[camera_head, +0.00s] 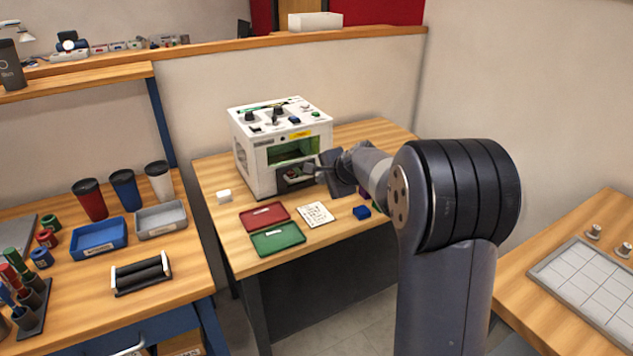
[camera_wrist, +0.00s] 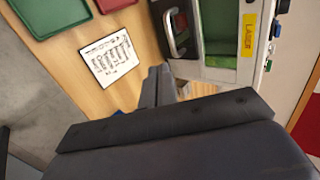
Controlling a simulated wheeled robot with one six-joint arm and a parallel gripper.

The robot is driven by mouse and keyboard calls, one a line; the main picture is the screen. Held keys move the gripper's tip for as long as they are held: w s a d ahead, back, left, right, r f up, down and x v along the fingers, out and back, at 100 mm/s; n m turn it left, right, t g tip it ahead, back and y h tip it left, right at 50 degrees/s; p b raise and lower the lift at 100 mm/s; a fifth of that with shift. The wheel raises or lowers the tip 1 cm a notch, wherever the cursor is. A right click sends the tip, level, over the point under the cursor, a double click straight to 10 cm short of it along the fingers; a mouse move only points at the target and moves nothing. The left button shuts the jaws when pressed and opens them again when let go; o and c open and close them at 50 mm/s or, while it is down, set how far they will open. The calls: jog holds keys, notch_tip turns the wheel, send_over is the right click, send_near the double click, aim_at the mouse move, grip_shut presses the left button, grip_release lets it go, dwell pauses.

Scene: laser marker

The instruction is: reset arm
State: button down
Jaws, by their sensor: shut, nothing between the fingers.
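My arm reaches from the right of the head view toward the front of the white laser marker (camera_head: 255,150). My gripper (camera_head: 322,176) is at the machine's lower front, close to the dark handle part (camera_head: 297,183). In the wrist view, the fingers of my gripper (camera_wrist: 160,80) are together with nothing visible between them. The laser marker (camera_wrist: 243,50) shows there at the top right, with a curved handle (camera_wrist: 172,42) and a green-tinted front. I cannot tell whether the fingers touch the machine.
A left table holds cups, a blue tray (camera_head: 98,240) and a grey tray (camera_head: 162,222). A gridded tray (camera_head: 590,285) is at right.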

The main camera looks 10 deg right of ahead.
jog(key=shift+v, duration=1.6)
jog(key=shift+f, duration=0.15)
